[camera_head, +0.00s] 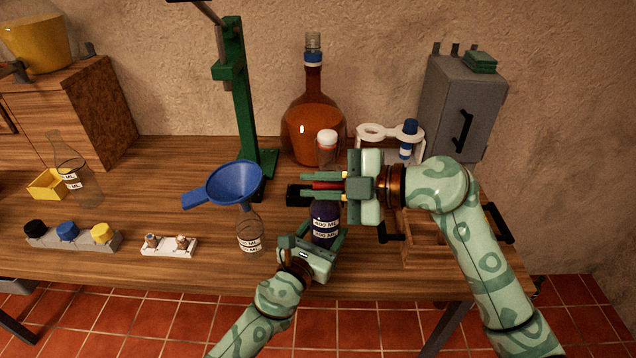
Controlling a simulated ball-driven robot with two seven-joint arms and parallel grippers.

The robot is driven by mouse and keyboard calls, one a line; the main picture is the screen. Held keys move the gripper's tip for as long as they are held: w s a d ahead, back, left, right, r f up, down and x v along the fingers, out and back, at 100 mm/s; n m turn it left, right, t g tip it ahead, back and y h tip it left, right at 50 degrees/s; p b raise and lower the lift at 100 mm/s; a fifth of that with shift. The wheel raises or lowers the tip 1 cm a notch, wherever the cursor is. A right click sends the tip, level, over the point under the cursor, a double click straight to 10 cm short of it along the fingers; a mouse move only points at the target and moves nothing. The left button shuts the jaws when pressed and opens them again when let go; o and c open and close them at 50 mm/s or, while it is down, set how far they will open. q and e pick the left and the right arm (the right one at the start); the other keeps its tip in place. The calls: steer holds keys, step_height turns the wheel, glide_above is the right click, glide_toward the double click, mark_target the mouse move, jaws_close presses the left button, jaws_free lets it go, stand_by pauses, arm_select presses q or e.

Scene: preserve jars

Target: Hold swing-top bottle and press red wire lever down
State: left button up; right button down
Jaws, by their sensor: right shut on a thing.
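The swing-top bottle (325,222) is dark blue with white labels and stands upright near the table's front edge. My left gripper (318,234) is low at its front, with fingers at the bottle's sides; whether they touch the glass is not clear. My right gripper (322,188) comes in from the right above the bottle's top. It is shut on the red wire lever (326,185), a red piece showing between its fingers. The bottle's neck and stopper are hidden behind the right gripper.
A clear bottle (250,236) stands close left, with a blue funnel (235,184) above it. A wooden crate (425,252) lies right. A green stand (243,110) rises behind the funnel.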

steer(key=shift+f, duration=0.3)
steer(key=w+f+n+y, duration=0.1)
steer(key=n, duration=0.3)
steer(key=w+f+n+t+y, duration=0.1)
steer(key=f+n+y, duration=0.1)
steer(key=n, duration=0.3)
steer(key=w+f+n+y, duration=0.1)
steer(key=n+y, duration=0.1)
steer(key=n, duration=0.2)
steer(key=shift+f+n, duration=0.2)
steer(key=shift+n, duration=0.2)
steer(key=shift+r+t, duration=0.1)
steer(key=shift+t, duration=0.2)
steer(key=c, duration=1.5)
jaws_free()
steer(key=shift+o, duration=0.2)
